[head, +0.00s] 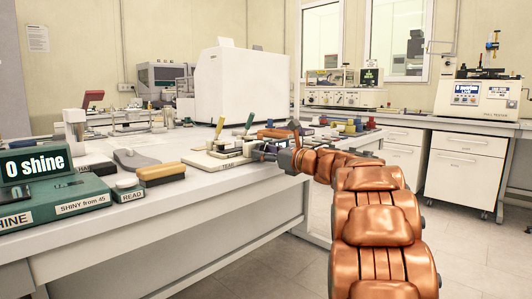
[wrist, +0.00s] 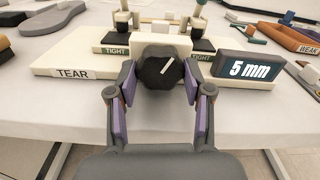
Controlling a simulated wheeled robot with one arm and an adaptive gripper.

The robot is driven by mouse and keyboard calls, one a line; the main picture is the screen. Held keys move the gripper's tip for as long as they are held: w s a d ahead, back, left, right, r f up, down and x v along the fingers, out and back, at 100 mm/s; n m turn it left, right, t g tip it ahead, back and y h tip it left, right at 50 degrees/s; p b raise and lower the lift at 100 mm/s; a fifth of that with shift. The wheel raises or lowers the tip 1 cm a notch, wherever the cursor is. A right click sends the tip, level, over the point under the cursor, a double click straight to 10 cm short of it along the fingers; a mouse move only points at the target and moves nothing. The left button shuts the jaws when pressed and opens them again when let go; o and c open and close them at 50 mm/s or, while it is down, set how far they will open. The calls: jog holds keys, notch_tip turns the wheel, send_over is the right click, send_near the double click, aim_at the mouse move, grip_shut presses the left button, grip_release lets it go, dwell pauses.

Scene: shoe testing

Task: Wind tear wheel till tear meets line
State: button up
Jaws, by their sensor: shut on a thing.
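The tear wheel (wrist: 160,70) is a dark knob with a white mark, at the front of the tear tester (wrist: 85,52), a pale board labelled TEAR. In the wrist view my gripper (wrist: 160,88) has its fingers on both sides of the wheel and is shut on it. The white mark slants up to the right. A display (wrist: 248,68) right of the wheel reads "5 mm". The tear and the line cannot be made out. In the head view the tear tester (head: 220,160) sits near the bench's front edge, with my gripper (head: 276,156) at its right end.
Two blocks labelled TIGHT, with small upright parts, stand behind the wheel. A brown tray (wrist: 290,38) labelled WEAK lies to the right. In the head view a green shine tester (head: 60,200) reads "0 shine", with a brush (head: 160,174) beside it.

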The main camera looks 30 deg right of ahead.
jog(key=m+p, duration=0.2)
jog(key=m, duration=0.2)
jog(key=shift+r+p, duration=0.15)
jog(key=shift+p, duration=0.2)
jog(key=shift+m+p, duration=0.85)
jog(key=shift+m, duration=0.55)
jog(key=o, duration=1.1)
jog(key=shift+o, duration=0.2)
jog(key=v, duration=1.2)
